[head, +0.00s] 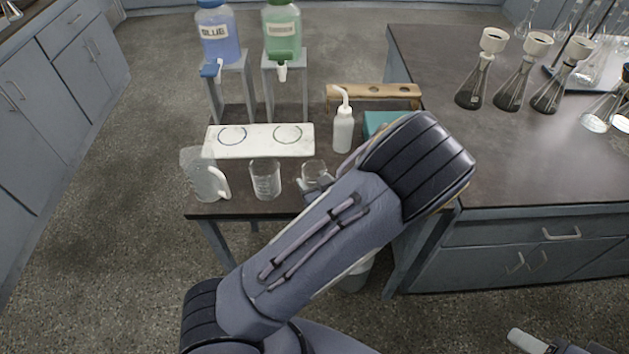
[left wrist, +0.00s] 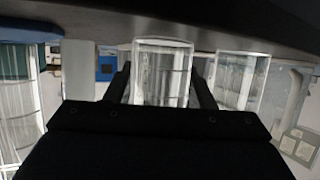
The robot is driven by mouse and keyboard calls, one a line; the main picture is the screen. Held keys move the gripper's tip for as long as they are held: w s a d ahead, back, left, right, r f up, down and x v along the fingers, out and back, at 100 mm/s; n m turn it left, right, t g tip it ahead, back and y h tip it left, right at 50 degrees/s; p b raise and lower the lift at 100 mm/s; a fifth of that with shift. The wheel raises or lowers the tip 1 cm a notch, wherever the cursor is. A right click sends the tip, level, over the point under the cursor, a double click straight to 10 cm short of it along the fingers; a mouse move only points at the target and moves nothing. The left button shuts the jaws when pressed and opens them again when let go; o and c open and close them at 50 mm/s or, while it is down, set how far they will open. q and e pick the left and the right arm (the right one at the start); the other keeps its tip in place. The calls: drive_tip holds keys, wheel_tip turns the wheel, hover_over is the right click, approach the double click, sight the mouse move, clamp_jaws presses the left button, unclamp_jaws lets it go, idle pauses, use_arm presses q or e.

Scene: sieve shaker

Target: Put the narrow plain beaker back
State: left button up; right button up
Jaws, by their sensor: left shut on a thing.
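A clear, plain-looking beaker (head: 315,170) is at the small table's front edge, partly hidden by my left arm. My left gripper (head: 314,186) is shut on it. In the left wrist view, which is upside down, the beaker (left wrist: 162,75) sits between the two dark fingers of the gripper (left wrist: 163,90). Its base is close to the dark tabletop; I cannot tell whether it touches. A beaker with markings (head: 265,179) stands to its left. Part of my right arm shows at the bottom right, but its fingers cannot be made out.
A clear jug (head: 205,175) stands at the table's left front corner. A white board with two dark rings (head: 259,152) lies behind the beakers. Blue (head: 218,35) and green (head: 282,32) bottles stand on raised stands. A white wash bottle (head: 343,128) is at the right.

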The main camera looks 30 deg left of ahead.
use_arm(q)
drive_tip(key=o, duration=1)
drive_tip(key=shift+o, duration=0.2)
